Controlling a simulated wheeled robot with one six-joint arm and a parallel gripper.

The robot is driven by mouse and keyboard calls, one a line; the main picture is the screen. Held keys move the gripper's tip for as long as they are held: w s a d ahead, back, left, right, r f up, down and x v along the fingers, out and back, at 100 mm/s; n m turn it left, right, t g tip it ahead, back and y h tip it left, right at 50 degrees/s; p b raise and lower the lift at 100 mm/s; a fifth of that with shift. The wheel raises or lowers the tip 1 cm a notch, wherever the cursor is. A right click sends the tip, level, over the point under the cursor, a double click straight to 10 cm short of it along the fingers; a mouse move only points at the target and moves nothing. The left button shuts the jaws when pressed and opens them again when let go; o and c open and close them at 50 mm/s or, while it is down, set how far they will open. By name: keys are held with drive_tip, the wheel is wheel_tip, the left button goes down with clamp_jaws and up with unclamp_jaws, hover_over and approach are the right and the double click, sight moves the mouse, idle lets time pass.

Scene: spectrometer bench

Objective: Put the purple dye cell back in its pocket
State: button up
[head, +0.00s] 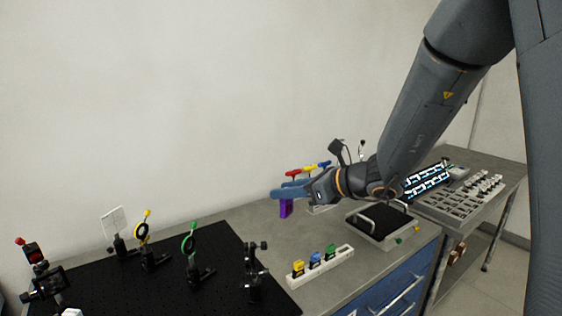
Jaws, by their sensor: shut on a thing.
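The purple dye cell (286,208) hangs upright below the blue fingers of my gripper (284,193), which is shut on it. It is over the grey bench, behind the white rack; the exact gap beneath it is hard to judge. The long white rack (340,257) lies near the bench's front edge. It holds a yellow cell (298,268), a blue cell (315,260) and a green cell (330,252). Its right end shows no cell. The pockets themselves are too small to make out clearly.
A black breadboard (170,285) with several optic mounts fills the left, including a green-ringed mount (190,240) and a dark post (254,272). Red, yellow and blue handles (308,169) stand behind my gripper. A black-topped tray (378,224) sits right. Bench between breadboard and rack is clear.

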drive_tip(key=shift+s+r+p, duration=0.3)
drive_tip(key=shift+r+p, duration=0.5)
drive_tip(key=shift+r, duration=0.15)
drive_tip(key=shift+s+r+p, duration=0.25)
drive_tip(key=shift+r+p, duration=0.5)
drive_tip(key=shift+r, duration=0.2)
